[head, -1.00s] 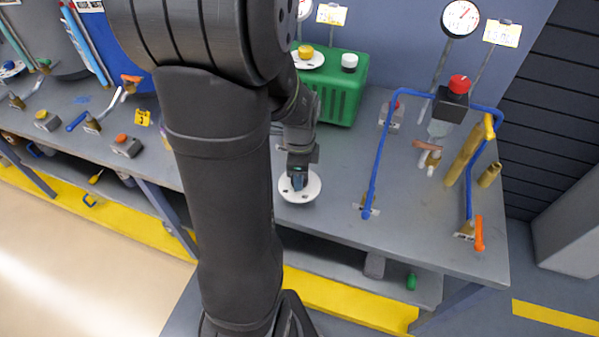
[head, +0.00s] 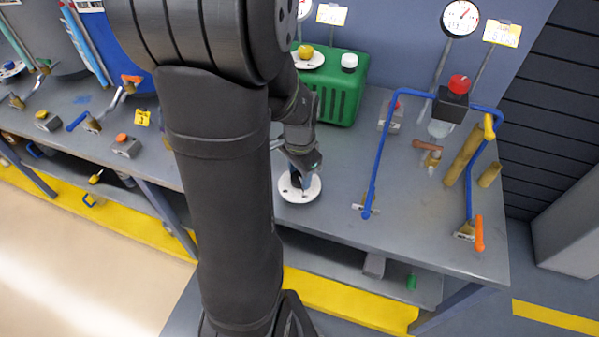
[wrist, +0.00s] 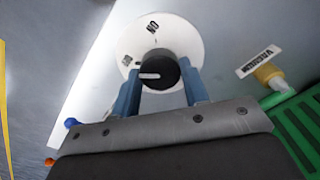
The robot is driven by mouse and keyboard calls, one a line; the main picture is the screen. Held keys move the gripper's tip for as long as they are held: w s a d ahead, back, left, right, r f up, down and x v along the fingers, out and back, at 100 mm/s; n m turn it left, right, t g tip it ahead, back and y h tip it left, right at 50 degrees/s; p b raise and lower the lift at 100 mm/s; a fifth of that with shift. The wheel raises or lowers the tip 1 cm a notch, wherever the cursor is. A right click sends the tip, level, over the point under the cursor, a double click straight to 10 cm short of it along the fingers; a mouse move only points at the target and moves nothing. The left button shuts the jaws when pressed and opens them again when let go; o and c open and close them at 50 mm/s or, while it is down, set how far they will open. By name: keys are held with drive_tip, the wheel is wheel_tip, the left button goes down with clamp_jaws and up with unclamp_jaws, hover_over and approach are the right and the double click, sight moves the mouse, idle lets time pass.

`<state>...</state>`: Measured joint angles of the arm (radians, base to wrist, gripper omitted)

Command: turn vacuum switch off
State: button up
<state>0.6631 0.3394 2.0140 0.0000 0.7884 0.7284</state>
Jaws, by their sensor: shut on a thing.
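The vacuum switch is a black knob (wrist: 157,68) on a round white dial plate (wrist: 187,38). A white mark on the knob points left in the wrist view. ON is printed at the top of the plate, and a small partly legible label sits at its left edge. A tag reading VACUUM (wrist: 259,61) lies to the right. My gripper (wrist: 160,72) has its two blue fingers shut on the knob, one on each side. In the head view my gripper (head: 298,180) reaches down to the white plate (head: 312,192) on the bench; the knob is mostly hidden there.
A green box (head: 342,88) with a yellow knob (head: 305,51) and a white cap (head: 349,62) stands behind. Blue pipes (head: 379,155), a red-topped block (head: 459,84) and an orange-handled valve (head: 479,233) stand right. Bench space right of the plate is clear.

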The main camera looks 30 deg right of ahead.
sight(300, 177)
idle(0.4)
drive_tip(key=o, duration=1)
wheel_tip(300, 177, up, 17)
drive_tip(key=shift+r, duration=0.2)
wheel_tip(300, 177, down, 18)
drive_tip(key=shift+r, duration=0.25)
idle(0.4)
